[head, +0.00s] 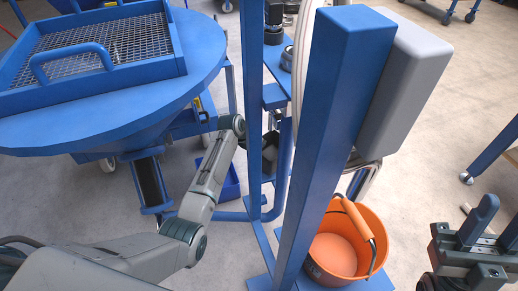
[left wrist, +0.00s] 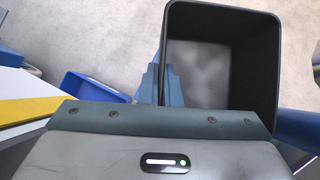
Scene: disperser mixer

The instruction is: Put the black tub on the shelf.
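The black tub (left wrist: 252,75) fills the upper right of the left wrist view, open side towards the camera, and looks empty. My left gripper (left wrist: 160,84) is at the tub's left wall, with one finger outside it and one inside, and appears shut on that wall. In the head view my left arm reaches behind a blue post, which hides most of the gripper. A dark part of the tub (head: 270,150) shows there between the posts. My right gripper (head: 478,225) is at the lower right, away from the tub; its finger gap is unclear. Which surface is the shelf is unclear.
A blue frame with a thick post (head: 335,110) and a grey housing (head: 410,85) stands in the middle. An orange bucket (head: 345,245) sits at its foot. A round blue table (head: 110,110) with a mesh tray is at left. A blue bin (left wrist: 92,88) lies on the floor.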

